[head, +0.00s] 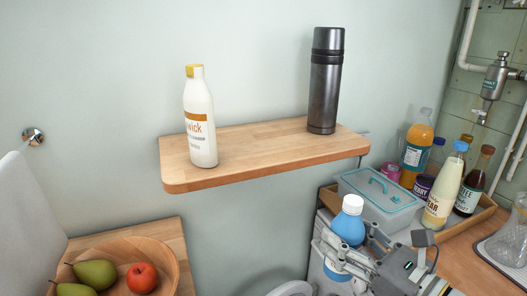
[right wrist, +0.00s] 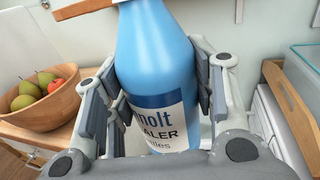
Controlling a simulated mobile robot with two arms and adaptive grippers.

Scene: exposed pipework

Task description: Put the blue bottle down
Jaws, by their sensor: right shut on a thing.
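The blue bottle (head: 348,229) with a white cap is in the lower right of the head view, below the wooden shelf. My right gripper (head: 345,262) is shut on it. In the right wrist view the bottle (right wrist: 156,60) stands between the two finger pads, with its label facing the camera. Its lower part is hidden there behind the gripper body. The bottle looks about upright. My left gripper is in neither view.
The wooden shelf (head: 255,159) carries a white bottle (head: 200,120) at left and a dark flask (head: 325,85) at right, with bare wood between them. A lidded box (head: 380,196) and a tray of several bottles stand behind my right gripper. A fruit bowl (head: 169,262) is lower left.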

